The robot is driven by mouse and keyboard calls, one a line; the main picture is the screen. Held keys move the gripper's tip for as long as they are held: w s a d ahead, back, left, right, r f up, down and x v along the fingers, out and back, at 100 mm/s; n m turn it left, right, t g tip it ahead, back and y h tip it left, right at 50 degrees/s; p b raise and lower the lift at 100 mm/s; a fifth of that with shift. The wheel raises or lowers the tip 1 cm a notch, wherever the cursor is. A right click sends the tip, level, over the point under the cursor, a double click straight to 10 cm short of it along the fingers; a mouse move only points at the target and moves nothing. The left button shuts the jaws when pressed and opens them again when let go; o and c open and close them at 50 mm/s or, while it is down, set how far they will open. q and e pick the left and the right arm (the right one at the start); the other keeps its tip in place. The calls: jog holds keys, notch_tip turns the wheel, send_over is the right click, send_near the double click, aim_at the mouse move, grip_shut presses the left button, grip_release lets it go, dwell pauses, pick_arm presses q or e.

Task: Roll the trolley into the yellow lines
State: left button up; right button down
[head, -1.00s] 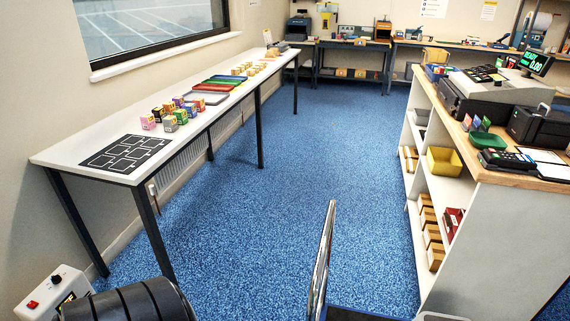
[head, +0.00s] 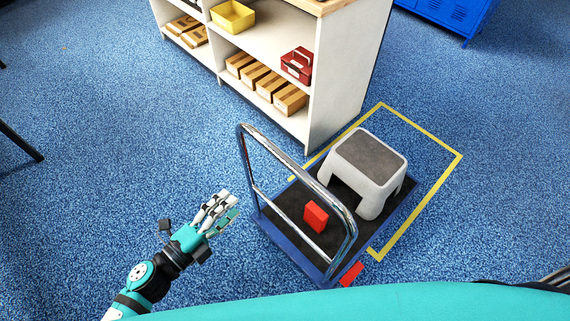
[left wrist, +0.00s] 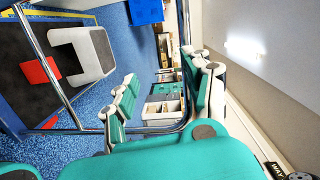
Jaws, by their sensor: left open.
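The trolley (head: 290,245) has a blue-edged dark deck and a shiny upright handle (head: 241,150) at its near left end. A grey-white step stool (head: 393,180) and a red block (head: 316,217) stand on the deck. The yellow lines (head: 420,206) form a rectangle on the floor. The trolley's far part with the stool lies inside it, and the handle end sticks out. My left gripper (head: 217,212) is open and empty, left of the handle and apart from it. In the left wrist view, the handle (left wrist: 52,70) passes beyond my spread fingers. My right gripper is out of view.
A white shelf unit (head: 335,90) with boxes, a yellow bin (head: 232,16) and a red case (head: 297,65) stands close behind the trolley. A blue cabinet (head: 440,15) is at the top right. Blue floor is free at left and right. A red piece (head: 351,274) shows at the trolley's near corner.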

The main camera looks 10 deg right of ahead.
aim_at(286, 167)
pick_arm(q)
jog(key=s+d+r+m+g+h, duration=0.1)
jog(key=s+d+r+m+h, duration=0.1)
jog(key=d+r+m, duration=0.15)
jog(key=shift+n, duration=0.35)
jog(key=x, duration=0.4)
jog(key=p+x, duration=0.1)
jog(key=x, duration=0.4)
jog(key=p+x, duration=0.1)
jog(key=x, duration=0.4)
jog(key=shift+w+r, duration=0.15)
jog(key=shift+w, duration=0.35)
jog(key=shift+w+d, duration=0.15)
jog(key=shift+d, duration=0.2)
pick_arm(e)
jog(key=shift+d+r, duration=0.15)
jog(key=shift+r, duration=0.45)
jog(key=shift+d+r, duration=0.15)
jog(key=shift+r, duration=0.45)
pick_arm(q)
grip_shut()
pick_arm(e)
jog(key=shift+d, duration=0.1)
